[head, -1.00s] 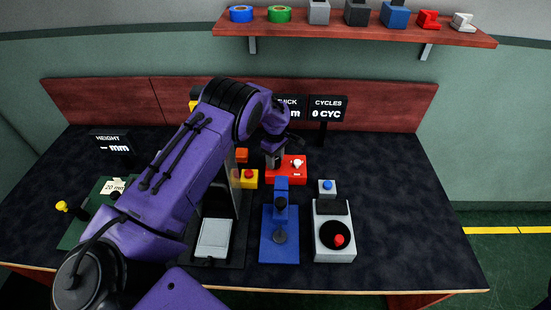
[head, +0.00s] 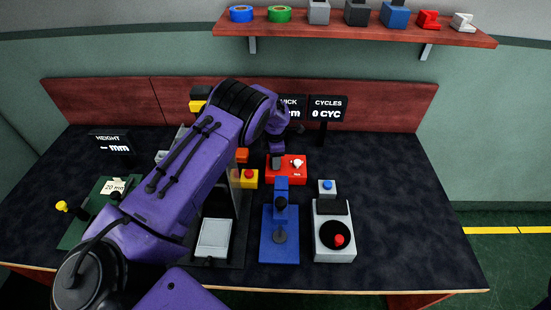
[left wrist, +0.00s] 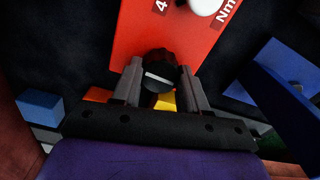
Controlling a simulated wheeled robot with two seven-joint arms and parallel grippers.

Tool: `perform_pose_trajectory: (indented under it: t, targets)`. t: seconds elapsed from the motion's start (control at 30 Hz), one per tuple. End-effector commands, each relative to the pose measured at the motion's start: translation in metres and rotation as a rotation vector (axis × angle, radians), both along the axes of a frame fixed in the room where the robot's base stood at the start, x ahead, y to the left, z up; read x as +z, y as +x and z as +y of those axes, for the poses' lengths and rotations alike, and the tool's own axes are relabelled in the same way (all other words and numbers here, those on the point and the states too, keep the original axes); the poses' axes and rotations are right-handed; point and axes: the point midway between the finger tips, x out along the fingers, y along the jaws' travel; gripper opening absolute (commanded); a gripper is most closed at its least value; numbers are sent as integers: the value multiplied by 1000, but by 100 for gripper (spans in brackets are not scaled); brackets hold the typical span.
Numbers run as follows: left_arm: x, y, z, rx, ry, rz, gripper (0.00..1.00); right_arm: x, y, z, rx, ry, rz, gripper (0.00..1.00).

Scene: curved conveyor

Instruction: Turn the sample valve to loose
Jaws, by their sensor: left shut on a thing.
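A red box (head: 290,179) stands on the dark bench, with a white knob (head: 298,163) on its top. In the left wrist view the red box (left wrist: 165,35) carries a black round knob (left wrist: 160,66) with a white pointer line, plus markings reading "4" and "Nm". My left gripper (left wrist: 158,78) is shut on the black knob, one finger on each side of it. In the head view my left gripper (head: 277,161) reaches down at the left part of the red box and hides the black knob. No loose label is readable. My right gripper is not in view.
A yellow box with a red button (head: 249,179) stands close left of the red box. A blue stand (head: 280,245), a grey unit with a black dial (head: 333,248) and a blue-buttoned box (head: 327,189) stand nearer. The bench at the right is clear.

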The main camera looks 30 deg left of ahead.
Motion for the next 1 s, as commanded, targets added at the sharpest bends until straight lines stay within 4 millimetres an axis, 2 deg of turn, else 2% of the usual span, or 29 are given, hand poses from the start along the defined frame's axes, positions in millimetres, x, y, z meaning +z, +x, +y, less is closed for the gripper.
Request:
perform_pose_trajectory:
  t: [0.3, 0.73, 0.77, 0.8, 0.83, 1.0]
  targets:
    - [4, 4, 0, 77, 0, -12, 13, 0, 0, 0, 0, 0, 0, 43]
    - [4, 4, 0, 85, 0, -13, 13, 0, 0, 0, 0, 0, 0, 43]
    - [4, 4, 0, 85, 0, -13, 53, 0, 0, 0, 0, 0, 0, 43]
    - [3, 4, 0, 85, 0, -12, 66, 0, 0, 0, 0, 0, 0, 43]
    - [3, 3, 0, 85, 0, -11, 69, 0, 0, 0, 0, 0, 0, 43]
    - [2, 2, 1, 85, 0, -6, 69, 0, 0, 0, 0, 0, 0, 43]
